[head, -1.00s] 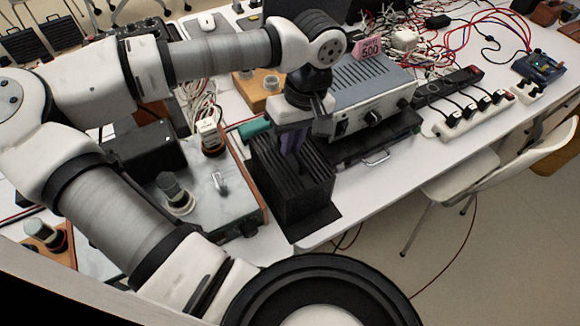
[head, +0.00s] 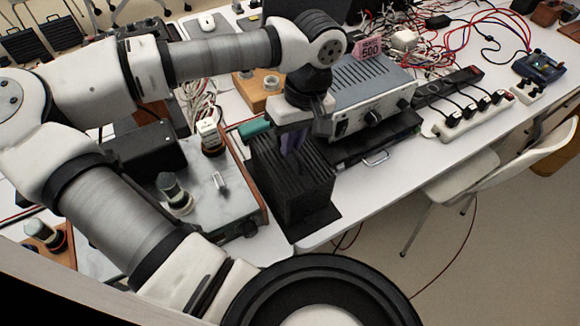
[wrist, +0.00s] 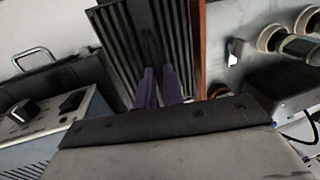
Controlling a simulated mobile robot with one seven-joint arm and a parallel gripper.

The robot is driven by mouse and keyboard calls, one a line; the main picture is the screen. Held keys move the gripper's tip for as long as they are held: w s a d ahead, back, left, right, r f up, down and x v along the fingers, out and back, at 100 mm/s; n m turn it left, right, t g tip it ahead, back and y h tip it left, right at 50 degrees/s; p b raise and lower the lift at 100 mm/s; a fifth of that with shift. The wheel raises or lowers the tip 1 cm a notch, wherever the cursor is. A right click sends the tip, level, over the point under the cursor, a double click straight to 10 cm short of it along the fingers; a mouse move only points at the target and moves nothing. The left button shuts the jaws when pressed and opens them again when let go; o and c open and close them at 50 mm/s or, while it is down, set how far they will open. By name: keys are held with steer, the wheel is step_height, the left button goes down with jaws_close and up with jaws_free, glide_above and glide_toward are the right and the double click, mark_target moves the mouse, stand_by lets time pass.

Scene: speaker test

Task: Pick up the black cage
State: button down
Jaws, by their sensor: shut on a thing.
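The black cage (head: 305,199) is a dark, slatted box on the table near its front edge, on a flat black base. It also shows in the wrist view (wrist: 113,38), with its slats running away from my gripper. My gripper (head: 290,150) reaches down from above onto the top of the cage. In the wrist view, the two purple fingers of my gripper (wrist: 158,78) are close together over the slats and shut on part of the cage. The fingertips are partly hidden among the slats. I see no clear gap between the cage and the table.
A grey instrument (head: 370,90) with a pink label stands right behind the cage. A metal-topped box (head: 215,190) with knobs is close on its left. A power strip (head: 470,120) lies at the right. A white chair (head: 500,170) stands by the table.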

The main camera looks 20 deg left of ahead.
steer(key=shift+r, duration=0.1)
step_height(320, 180, up, 20)
steer(key=p, duration=1.2)
steer(key=shift+p, duration=0.35)
steer(key=shift+f, duration=0.2)
steer(key=shift+r, duration=0.1)
